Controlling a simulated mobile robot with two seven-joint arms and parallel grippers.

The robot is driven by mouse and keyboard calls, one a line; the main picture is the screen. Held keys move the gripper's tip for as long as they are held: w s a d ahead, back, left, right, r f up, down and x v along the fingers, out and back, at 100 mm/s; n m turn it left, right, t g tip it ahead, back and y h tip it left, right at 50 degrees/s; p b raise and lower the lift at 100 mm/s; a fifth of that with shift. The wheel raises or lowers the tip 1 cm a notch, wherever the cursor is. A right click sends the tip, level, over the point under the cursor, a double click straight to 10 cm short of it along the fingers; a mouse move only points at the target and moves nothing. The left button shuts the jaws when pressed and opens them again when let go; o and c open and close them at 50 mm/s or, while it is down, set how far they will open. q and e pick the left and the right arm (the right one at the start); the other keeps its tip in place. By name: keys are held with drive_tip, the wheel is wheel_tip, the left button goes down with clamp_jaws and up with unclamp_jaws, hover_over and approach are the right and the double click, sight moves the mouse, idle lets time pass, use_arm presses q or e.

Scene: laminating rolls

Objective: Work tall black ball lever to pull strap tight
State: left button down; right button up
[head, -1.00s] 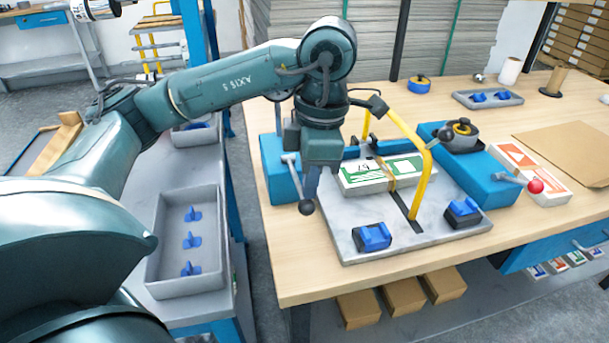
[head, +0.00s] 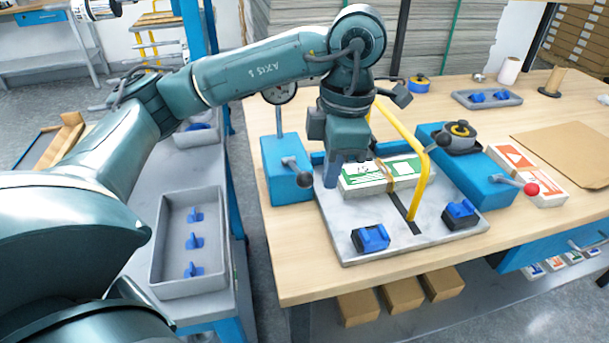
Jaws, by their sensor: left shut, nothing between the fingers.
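A lever with a black ball (head: 304,179) sticks out from the left blue housing (head: 290,190), its grey rod sloping down to the right. My left gripper (head: 333,184) is shut and empty, pointing down just right of the black ball; a small gap shows between them in the picture. A green-and-white carton (head: 358,182) lies on the grey marbled plate (head: 345,240). A tan strap (head: 392,184) crosses the carton; its tightness cannot be told. My left gripper hides part of the carton's left end. My right gripper is not in view.
A yellow arch (head: 423,180) stands over the plate. A right blue housing (head: 470,172) bears a reel (head: 460,134) and a red-ball lever (head: 531,188). A thin upright rod (head: 278,122) rises from the left housing. Blue-and-black blocks (head: 371,238) sit at the plate's front.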

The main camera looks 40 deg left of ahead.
use_arm(q)
wheel_tip(320, 180, up, 12)
drive_tip(key=p, duration=0.2)
drive_tip(key=shift+w+d+f+p, duration=0.15)
drive_tip(key=shift+w+d+p, duration=0.2)
drive_tip(key=shift+w+d, duration=0.1)
idle(0.4)
